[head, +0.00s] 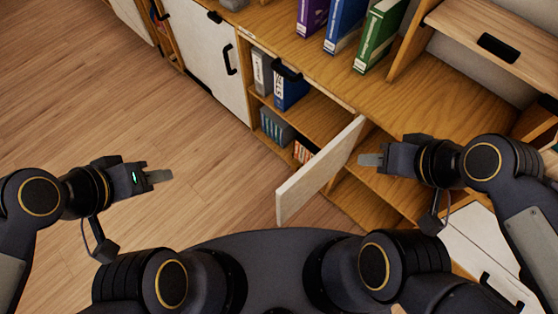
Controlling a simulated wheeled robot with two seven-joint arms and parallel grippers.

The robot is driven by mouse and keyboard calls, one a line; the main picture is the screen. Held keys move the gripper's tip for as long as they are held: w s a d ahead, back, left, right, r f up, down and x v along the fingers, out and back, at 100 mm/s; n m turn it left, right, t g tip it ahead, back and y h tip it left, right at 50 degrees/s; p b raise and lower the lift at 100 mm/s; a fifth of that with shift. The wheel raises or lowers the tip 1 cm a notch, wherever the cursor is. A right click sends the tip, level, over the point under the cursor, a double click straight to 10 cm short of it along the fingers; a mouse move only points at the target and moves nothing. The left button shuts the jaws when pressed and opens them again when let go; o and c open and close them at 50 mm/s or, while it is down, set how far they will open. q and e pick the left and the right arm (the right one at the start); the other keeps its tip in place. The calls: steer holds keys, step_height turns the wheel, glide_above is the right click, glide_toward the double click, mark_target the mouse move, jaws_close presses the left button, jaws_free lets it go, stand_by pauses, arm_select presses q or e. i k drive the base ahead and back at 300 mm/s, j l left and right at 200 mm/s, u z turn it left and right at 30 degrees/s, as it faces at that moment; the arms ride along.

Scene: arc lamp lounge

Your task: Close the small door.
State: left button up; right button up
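The small door (318,172) stands open, jutting out from the wooden cabinet toward me. Its near end is free, and its far end meets the cabinet by a divider. My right gripper (370,160) is just right of the door, near its far part, over the open shelves. In this view its tip looks close to the door; I cannot tell if they touch. My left gripper (159,176) is over bare floor, well left of the door, with nothing visible in it. Each gripper's fingers overlap in this view, so their opening is unclear.
Open shelves (315,108) left of the door hold blue and grey binders (290,90). Purple, blue and green binders (380,35) stand on the cabinet top. A closed white door (205,50) is further left. The wooden floor (90,90) at left is clear.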

mark_target(305, 183)
steer(key=i+j+z, duration=0.1)
steer(key=j+z, duration=0.25)
steer(key=j, duration=0.35)
steer(key=j+z, duration=0.35)
steer(key=j, duration=0.35)
steer(key=k+j+z, duration=0.1)
steer(key=j+z, duration=0.25)
steer(key=j, duration=0.3)
steer(key=z, duration=1.1)
steer(key=i+j+u, duration=0.1)
steer(key=j+u, duration=0.25)
steer(key=j, duration=0.4)
